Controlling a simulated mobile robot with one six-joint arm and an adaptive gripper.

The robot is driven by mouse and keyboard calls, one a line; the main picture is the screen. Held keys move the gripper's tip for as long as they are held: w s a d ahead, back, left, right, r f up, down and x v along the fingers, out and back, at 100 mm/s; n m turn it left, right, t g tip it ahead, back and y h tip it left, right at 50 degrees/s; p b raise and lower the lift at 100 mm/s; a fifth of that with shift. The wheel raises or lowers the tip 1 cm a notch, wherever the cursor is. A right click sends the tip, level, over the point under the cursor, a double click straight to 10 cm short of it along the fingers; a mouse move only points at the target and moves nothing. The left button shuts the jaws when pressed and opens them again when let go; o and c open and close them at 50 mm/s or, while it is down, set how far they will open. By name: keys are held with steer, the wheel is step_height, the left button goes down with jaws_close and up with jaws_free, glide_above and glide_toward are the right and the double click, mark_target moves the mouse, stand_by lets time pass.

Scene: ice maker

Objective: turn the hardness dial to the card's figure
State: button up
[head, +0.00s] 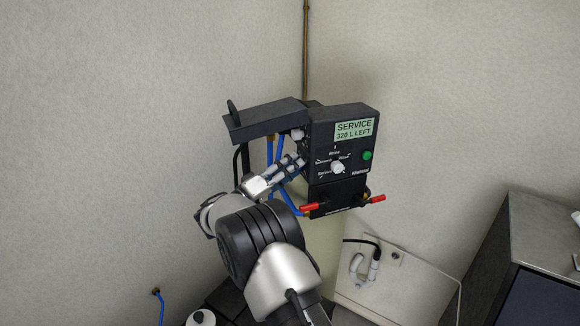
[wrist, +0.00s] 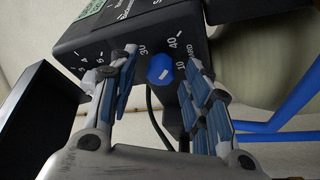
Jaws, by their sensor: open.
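The hardness dial is a blue knob (wrist: 159,68) with a small white mark on its face, on a side of the dark control box (wrist: 100,38). White figures 10, 30 and 40 and part of a label starting "HARD" show around it. My gripper (wrist: 160,60) is open, with one finger on each side of the knob; I cannot tell whether either finger touches it. The fingers hide part of the scale. In the head view my gripper (head: 296,163) is at the left side of the box (head: 318,130), and the blue knob is hidden. I see no card.
The box front has a white selector knob (head: 338,168), a green button (head: 367,155) and a display (head: 354,129) reading "SERVICE 320 L LEFT". Another white knob (head: 297,134) is on its left side. Blue hoses (head: 287,200) run below. Red handles (head: 310,206) stick out beneath.

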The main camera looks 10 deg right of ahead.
steer(key=shift+d, duration=0.1)
steer(key=shift+c, duration=0.4)
jaws_close()
steer(key=shift+n, duration=0.5)
steer(key=n+g+y+p, duration=0.1)
steer(key=n+p, duration=0.1)
steer(key=n, duration=0.2)
steer(key=n+g+y+p, duration=0.1)
steer(key=n+y+p, duration=0.1)
steer(key=n, duration=0.2)
steer(key=n+g+y+p, duration=0.1)
steer(key=n+p, duration=0.1)
steer(key=n, duration=0.3)
steer(key=shift+r, duration=0.3)
steer(key=shift+p, duration=0.3)
